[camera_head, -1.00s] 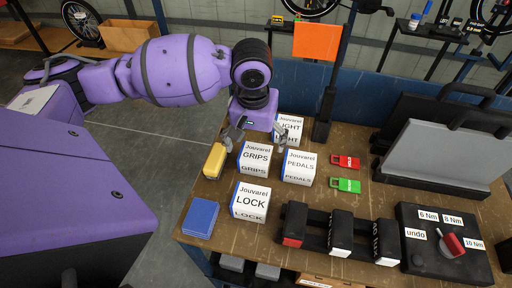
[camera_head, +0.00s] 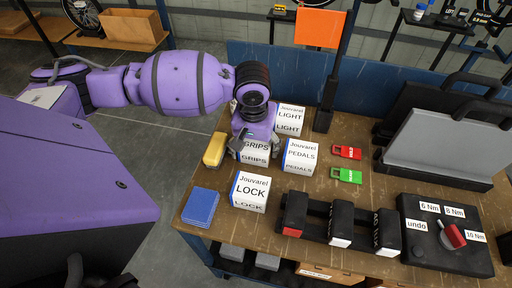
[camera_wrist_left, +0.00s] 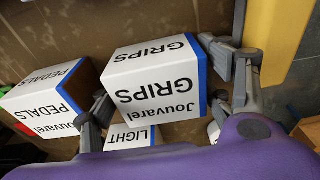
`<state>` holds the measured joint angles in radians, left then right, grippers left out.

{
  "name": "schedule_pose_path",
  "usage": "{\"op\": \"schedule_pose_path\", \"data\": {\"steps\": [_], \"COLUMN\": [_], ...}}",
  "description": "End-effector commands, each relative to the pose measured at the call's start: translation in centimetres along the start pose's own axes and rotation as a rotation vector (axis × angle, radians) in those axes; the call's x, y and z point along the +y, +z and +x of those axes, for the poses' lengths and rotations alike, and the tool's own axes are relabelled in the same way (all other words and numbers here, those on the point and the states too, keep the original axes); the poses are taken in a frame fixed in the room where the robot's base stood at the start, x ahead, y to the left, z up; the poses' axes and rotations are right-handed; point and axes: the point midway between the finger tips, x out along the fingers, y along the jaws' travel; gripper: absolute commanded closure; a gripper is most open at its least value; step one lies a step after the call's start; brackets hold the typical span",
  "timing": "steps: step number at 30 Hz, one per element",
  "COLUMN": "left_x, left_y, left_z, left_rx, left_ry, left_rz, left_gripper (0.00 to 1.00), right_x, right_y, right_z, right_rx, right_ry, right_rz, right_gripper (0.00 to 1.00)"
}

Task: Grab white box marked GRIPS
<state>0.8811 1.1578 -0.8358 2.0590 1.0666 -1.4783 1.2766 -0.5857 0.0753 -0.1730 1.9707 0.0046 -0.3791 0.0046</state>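The white box marked GRIPS (camera_head: 255,156) stands on the wooden workbench, partly hidden behind my left gripper in the head view. In the left wrist view the GRIPS box (camera_wrist_left: 150,85) fills the middle, with a blue stripe along one edge. My left gripper (camera_head: 256,143) is low over the box, its fingers spread on either side. In the wrist view the left gripper (camera_wrist_left: 167,82) has one finger beside the box's left side and one by the blue-striped side. Whether they touch the box is unclear. My right gripper is out of view.
White boxes marked PEDALS (camera_head: 300,156), LIGHT (camera_head: 290,118) and LOCK (camera_head: 250,191) stand close around. A yellow item (camera_head: 214,150) is just left, and a blue block (camera_head: 200,206) is at the front left. An orange sign (camera_head: 319,28) on a post rises behind.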

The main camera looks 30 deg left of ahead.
Motion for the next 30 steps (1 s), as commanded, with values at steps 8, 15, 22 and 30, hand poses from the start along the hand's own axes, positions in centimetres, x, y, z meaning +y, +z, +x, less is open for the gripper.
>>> {"op": "schedule_pose_path", "data": {"steps": [8,15,22,30], "left_x": [0.0,0.0,0.1,1.8], "left_y": [0.0,-0.1,-0.3,0.7], "left_z": [0.0,-0.1,-1.6,-6.1], "left_rx": [0.0,0.001,0.004,0.006], "left_ry": [0.0,0.0,0.003,0.007], "left_rz": [0.0,0.0,-0.001,0.004], "left_gripper": [0.7,0.7,0.7,0.7], "right_x": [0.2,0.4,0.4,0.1], "right_y": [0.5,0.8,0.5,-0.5], "right_z": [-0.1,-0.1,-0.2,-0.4], "right_rx": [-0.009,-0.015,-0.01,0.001], "right_ry": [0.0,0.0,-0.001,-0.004], "right_rz": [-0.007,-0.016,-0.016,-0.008], "right_gripper": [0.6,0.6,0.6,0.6]}}
